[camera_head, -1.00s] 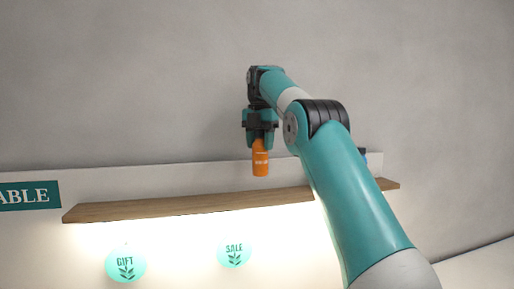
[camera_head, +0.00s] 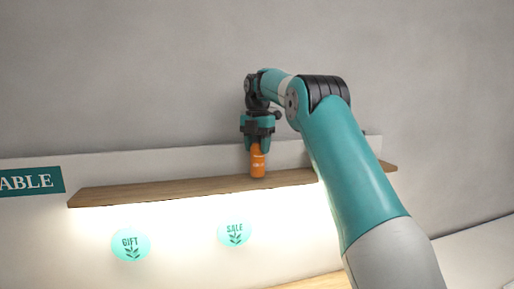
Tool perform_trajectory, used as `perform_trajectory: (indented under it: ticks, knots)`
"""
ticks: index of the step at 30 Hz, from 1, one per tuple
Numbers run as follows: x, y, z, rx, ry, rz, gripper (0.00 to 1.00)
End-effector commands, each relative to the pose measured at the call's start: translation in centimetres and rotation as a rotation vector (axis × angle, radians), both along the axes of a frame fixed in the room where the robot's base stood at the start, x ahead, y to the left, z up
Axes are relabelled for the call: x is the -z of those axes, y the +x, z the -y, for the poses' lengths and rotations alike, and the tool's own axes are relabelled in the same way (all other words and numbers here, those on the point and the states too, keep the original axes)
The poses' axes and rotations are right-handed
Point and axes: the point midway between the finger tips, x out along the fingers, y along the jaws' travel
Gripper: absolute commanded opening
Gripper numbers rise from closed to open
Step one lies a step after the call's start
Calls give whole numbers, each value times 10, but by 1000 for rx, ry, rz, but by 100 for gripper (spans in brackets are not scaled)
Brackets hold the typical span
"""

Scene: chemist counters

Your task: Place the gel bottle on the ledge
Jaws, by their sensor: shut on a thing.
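The gel bottle (camera_head: 258,162) is orange with small white lettering and upright. My gripper (camera_head: 257,145) points down and is shut on its upper part. The ledge (camera_head: 160,190) is a long wooden shelf on the white wall panel, lit from below. The bottle's base shows against the ledge's top surface, near its middle. I cannot tell whether the base touches the wood or hangs just above it.
My arm crosses in front of the ledge's right part and hides some of it. The ledge left of the bottle is clear. Round "GIFT" (camera_head: 131,244) and "SALE" (camera_head: 235,233) signs are below. A teal lettered sign (camera_head: 32,181) is at the left edge.

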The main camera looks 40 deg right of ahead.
Motion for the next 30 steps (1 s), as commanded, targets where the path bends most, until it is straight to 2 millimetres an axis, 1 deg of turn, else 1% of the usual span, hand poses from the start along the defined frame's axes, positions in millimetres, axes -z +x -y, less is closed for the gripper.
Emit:
perform_trajectory:
  ticks: [3,10,14,15,17,18,26,30]
  knots:
    - [5,3,1,0,-1,0,21]
    - [6,4,1,0,-2,1,21]
    - [10,3,1,0,-2,1,21]
    - [10,3,1,0,-1,0,49]
    - [9,3,1,0,-1,0,63]
    - [9,3,1,0,-1,0,72]
    - [8,3,1,0,-1,0,73]
    - [2,4,1,1,-3,1,73]
